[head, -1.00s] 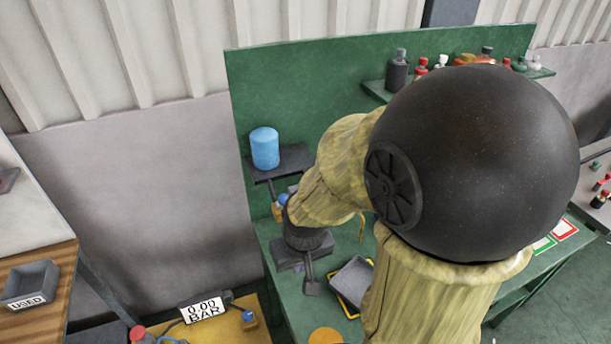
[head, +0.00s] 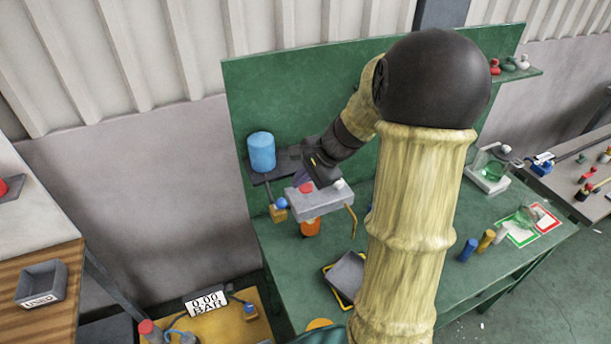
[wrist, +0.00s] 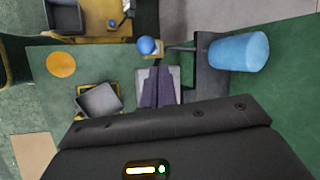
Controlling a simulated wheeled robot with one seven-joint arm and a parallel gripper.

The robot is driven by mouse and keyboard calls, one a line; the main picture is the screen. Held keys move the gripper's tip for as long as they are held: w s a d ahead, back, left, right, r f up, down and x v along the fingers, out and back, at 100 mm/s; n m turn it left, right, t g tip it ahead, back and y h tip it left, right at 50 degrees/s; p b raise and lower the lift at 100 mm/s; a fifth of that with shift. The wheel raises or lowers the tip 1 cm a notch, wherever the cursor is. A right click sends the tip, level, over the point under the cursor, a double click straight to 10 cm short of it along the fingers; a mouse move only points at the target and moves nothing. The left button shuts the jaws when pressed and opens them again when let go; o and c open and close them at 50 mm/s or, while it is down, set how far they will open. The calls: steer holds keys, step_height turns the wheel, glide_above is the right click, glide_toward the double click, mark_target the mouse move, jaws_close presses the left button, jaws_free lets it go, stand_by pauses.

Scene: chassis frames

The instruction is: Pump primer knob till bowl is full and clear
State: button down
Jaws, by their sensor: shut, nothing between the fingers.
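A grey filter head (head: 322,203) is mounted in front of the green back panel. A red knob (head: 306,187) and a white knob (head: 339,184) sit on its top. An orange bowl (head: 311,228) hangs below; its fill and clarity cannot be told. My gripper (head: 302,178) is above the head, with its purple fingers close to the red knob; contact cannot be told. In the wrist view the fingers (wrist: 157,86) are together and empty over the grey head (wrist: 172,87), and hide the knobs.
A blue cylinder (head: 261,152) on a dark bracket and a blue-knobbed brass valve (head: 280,213) stand close left. A grey tray (head: 349,272) lies below on the green bench. Glassware (head: 490,170) stands at the right.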

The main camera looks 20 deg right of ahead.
steer(key=w+d+r+m+t+y, duration=0.1)
steer(key=w+d+r+m+t, duration=0.1)
steer(key=w+d+r+m, duration=0.1)
steer(key=shift+w+d+r+m+p, duration=0.4)
steer(key=shift+w+d+r, duration=0.25)
steer(key=shift+d+r, duration=0.1)
steer(key=shift+f, duration=0.1)
steer(key=b, duration=0.6)
glide_above(311, 187)
steer(key=f, duration=0.7)
steer(key=shift+w+a+f, duration=0.15)
steer(key=shift+w+f, duration=0.05)
steer(key=shift+f, duration=0.2)
steer(key=shift+a+f+b, duration=0.1)
steer(key=shift+f+b, duration=0.2)
steer(key=shift+b, duration=0.15)
steer(key=shift+s+f, duration=0.1)
steer(key=shift+f, duration=0.05)
steer(key=shift+d+f, duration=0.1)
steer(key=shift+d, duration=0.1)
steer(key=shift+s, duration=0.15)
